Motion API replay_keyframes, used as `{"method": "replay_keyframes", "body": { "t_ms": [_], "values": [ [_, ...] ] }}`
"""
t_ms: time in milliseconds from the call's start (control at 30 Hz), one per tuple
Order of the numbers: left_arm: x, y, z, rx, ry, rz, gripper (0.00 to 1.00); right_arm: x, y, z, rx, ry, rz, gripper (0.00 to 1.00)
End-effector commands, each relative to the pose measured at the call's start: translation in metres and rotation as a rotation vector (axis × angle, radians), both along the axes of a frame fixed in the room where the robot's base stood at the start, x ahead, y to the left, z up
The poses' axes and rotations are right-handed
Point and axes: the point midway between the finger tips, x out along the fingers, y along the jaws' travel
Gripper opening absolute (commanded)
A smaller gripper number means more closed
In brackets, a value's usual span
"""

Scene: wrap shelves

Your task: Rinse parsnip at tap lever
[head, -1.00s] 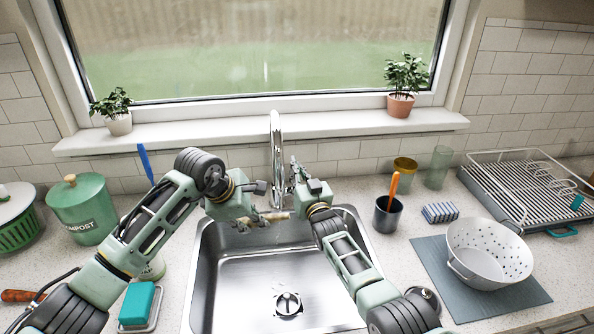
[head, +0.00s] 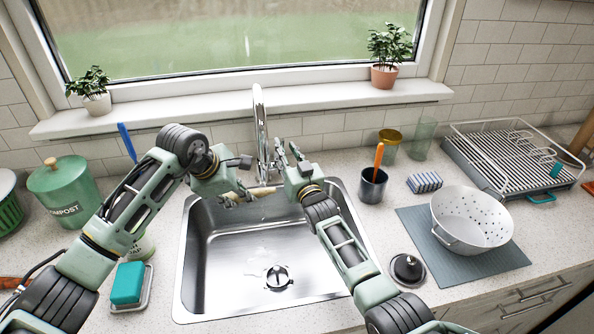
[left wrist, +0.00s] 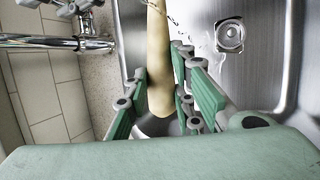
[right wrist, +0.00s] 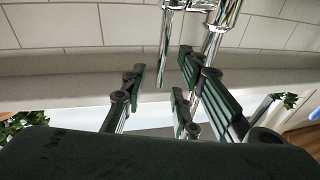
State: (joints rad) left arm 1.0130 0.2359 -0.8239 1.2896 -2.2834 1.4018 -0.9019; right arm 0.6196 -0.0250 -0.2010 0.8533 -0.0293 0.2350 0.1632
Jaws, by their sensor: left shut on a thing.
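The pale parsnip (head: 262,191) lies roughly level over the back of the sink, below the tap (head: 261,125). My left gripper (head: 240,194) is shut on it; in the left wrist view the parsnip (left wrist: 159,65) sits between the fingers, with its far end out of frame. Water drops or a thin stream show beside it there. My right gripper (head: 287,153) is open and empty, just right of the tap. In the right wrist view a thin chrome rod (right wrist: 165,50), perhaps the tap lever, stands ahead between the spread fingers, apart from them.
The steel sink (head: 240,295) has a drain (head: 277,277) and is otherwise empty. A dark cup (head: 372,186) stands at its right, and a white colander (head: 472,218) on a grey mat. A teal sponge (head: 128,283) is at the left. The windowsill (head: 200,105) is close behind the tap.

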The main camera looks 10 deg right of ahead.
Motion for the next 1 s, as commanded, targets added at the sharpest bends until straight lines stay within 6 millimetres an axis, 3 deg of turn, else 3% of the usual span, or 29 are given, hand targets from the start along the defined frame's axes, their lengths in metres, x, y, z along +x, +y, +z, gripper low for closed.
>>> {"method": "replay_keyframes", "body": {
  "t_ms": [500, 1000],
  "values": [
    [0.000, 0.000, 0.000, 0.000, -0.001, 0.000, 0.00, -0.075, -0.016, -0.011, 0.000, 0.001, -0.001, 0.28],
    [0.000, 0.000, 0.000, 0.000, -0.001, 0.000, 0.00, -0.084, -0.017, -0.012, 0.000, 0.000, -0.001, 0.28]
  ]
}}
